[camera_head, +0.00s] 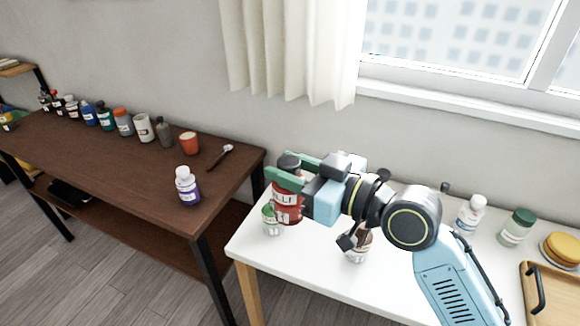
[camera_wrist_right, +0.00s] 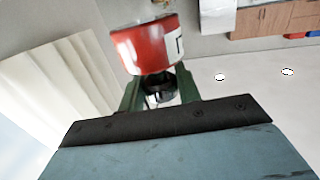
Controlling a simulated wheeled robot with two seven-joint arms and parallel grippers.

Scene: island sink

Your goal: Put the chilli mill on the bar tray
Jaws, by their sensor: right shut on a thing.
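The chilli mill (camera_head: 287,200) is a red jar with a dark top and a white label whose visible letters end in "LLI". My right gripper (camera_head: 290,175) is shut on it near its top, above the left end of the white table. In the right wrist view the red mill (camera_wrist_right: 150,45) shows between the green fingers (camera_wrist_right: 158,88). The bar tray may be the wooden tray (camera_head: 555,295) with a black handle at the lower right edge; only part of it shows. My left gripper is not in view.
A white bottle (camera_head: 470,214), green-lidded jar (camera_head: 516,227) and yellow stack (camera_head: 562,248) stand right. The brown table (camera_head: 110,165) holds several bottles.

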